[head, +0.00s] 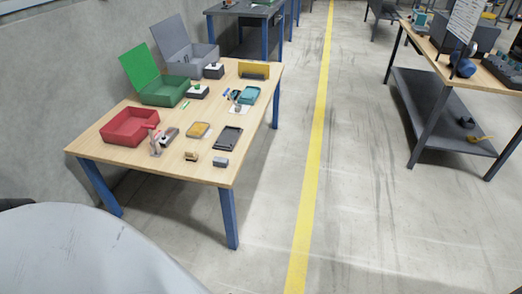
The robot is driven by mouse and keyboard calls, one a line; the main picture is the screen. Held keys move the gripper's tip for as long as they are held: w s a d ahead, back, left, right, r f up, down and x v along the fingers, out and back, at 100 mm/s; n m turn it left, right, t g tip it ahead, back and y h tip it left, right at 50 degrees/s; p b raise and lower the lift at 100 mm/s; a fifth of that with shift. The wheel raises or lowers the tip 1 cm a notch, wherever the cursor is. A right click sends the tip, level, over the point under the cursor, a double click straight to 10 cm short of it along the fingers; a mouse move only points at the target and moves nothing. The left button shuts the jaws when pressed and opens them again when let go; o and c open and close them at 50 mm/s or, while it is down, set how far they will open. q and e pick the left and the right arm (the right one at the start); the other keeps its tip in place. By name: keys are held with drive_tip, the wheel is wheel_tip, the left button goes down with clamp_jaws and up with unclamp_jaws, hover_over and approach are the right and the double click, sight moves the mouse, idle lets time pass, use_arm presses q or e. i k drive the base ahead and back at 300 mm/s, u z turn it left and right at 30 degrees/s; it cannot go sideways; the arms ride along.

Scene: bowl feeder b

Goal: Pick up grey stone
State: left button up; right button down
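A small grey block (221,162) lies near the front right edge of the wooden table (120,155) in the head view. It looks like the grey stone, but it is too small to be sure. A darker greyish item (169,135) lies farther left, beside a pinkish upright thing. Neither of my grippers shows in this view.
Red (130,126), green (165,92) and grey (195,54) boxes stand along the table's wall side. A black tray (228,138), a teal container (249,95) and a tan block (191,156) lie nearby. A shelved bench (440,110) stands right; the floor between is clear.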

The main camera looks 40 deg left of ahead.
sight(218, 161)
drive_tip(key=u, duration=0.05)
drive_tip(key=i, duration=1.5)
drive_tip(key=u, duration=1.45)
drive_tip(key=i, duration=1.2)
drive_tip(key=u, duration=1.25)
